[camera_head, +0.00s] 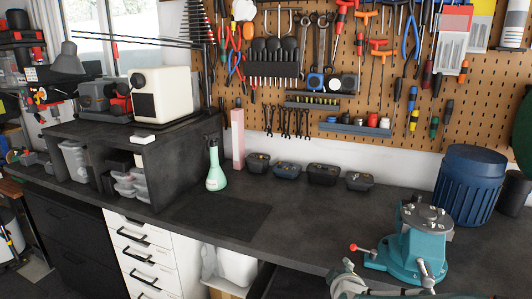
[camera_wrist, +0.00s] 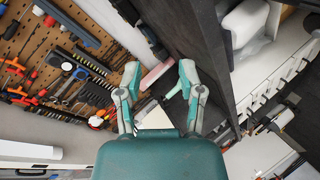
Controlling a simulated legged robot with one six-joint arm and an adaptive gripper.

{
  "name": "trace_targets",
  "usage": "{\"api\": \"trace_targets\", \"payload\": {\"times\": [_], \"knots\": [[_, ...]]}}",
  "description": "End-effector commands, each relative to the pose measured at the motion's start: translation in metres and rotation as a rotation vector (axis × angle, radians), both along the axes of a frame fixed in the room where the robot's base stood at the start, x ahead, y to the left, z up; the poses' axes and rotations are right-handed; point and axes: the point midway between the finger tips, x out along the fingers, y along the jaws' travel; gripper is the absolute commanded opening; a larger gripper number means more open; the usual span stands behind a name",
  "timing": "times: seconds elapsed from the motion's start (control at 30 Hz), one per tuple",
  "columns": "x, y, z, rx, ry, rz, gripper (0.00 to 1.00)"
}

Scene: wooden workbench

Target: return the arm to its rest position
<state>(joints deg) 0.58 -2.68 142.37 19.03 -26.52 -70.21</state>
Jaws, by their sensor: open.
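My gripper (camera_wrist: 159,74) shows in the wrist view with its two grey-and-teal fingers spread apart. Nothing is held between them. In the head view, only part of a teal and grey arm end shows at the bottom edge, in front of the bench and below the teal vise (camera_head: 412,245). The rest of the arm is out of that view. The dark workbench (camera_head: 310,215) lies beyond it. In the wrist view the scene is tilted, with the pegboard (camera_wrist: 100,20) at the upper left.
A green spray bottle (camera_head: 215,168), a pink box (camera_head: 238,138) and several small dark bins (camera_head: 323,174) stand along the back of the bench. A blue drum (camera_head: 468,185) stands at the right. White drawers (camera_head: 140,255) are below at left. The bench middle is clear.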

Motion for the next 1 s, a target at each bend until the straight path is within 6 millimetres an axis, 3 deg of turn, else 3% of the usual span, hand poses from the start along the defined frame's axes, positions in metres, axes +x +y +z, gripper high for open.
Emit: {"api": "trace_targets", "payload": {"times": [0.03,0.33,0.6,0.77,0.8,0.9,1.0], "knots": [[-0.008,0.007,0.010,0.072,0.017,0.003,0.49],[-0.083,0.036,0.040,0.473,0.246,-0.088,0.49],[-0.174,0.039,0.056,0.701,0.450,-0.343,0.49],[-0.213,0.034,0.059,0.764,0.514,-0.487,0.49],[-0.218,0.033,0.060,0.771,0.521,-0.507,0.54],[-0.224,0.032,0.059,0.779,0.531,-0.533,0.98],[-0.224,0.032,0.059,0.780,0.533,-0.535,1.00]]}}
